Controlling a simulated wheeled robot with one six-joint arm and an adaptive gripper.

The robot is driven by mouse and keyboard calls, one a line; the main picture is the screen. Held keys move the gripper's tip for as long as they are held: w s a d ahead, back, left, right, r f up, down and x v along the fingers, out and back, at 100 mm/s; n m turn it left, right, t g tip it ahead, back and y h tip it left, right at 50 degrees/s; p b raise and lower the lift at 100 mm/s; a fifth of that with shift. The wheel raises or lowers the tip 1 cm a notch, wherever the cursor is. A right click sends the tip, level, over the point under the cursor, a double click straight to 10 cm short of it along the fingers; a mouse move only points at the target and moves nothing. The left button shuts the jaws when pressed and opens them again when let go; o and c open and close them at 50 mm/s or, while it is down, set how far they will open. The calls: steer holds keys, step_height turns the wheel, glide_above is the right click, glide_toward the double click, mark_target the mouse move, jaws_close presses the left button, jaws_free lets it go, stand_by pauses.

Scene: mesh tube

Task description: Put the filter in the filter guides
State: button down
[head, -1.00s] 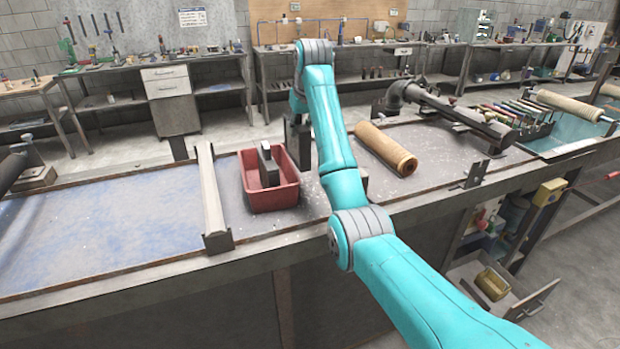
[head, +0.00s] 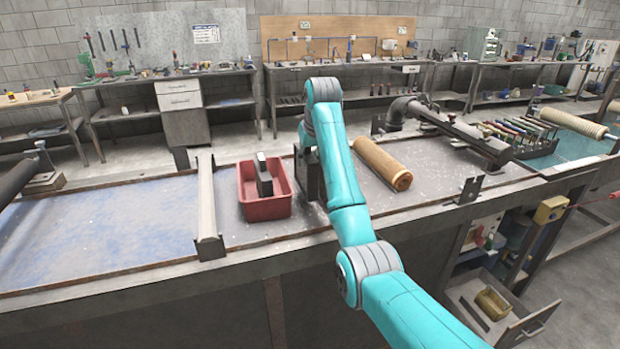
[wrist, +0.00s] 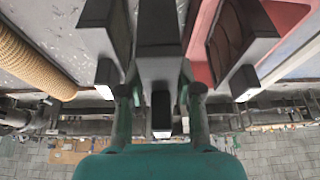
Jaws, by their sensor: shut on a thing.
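My gripper (wrist: 165,95) is shut, with a dark grey block (wrist: 160,50) between its dark fingers. How the fingers touch the block is hard to tell. In the head view my gripper (head: 310,175) is low over the bench, just right of the red bin, partly behind my teal arm. A tan ridged roll (head: 383,163), perhaps the filter, lies on the bench to the right of my gripper, apart from it. Its edge also shows at the left of the wrist view (wrist: 30,60). A dark notched bracket (head: 470,188) stands at the bench's front edge, perhaps one of the guides.
The red bin (head: 272,210) holds a dark upright block (head: 264,175). A grey bar (head: 207,205) crosses the bench left of it. The blue-stained bench top (head: 100,225) is clear at left.

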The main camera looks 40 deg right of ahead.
mark_target(309, 175)
steer(key=shift+f, duration=2.95)
steer(key=c, duration=0.8)
jaws_free()
steer(key=shift+o, duration=0.2)
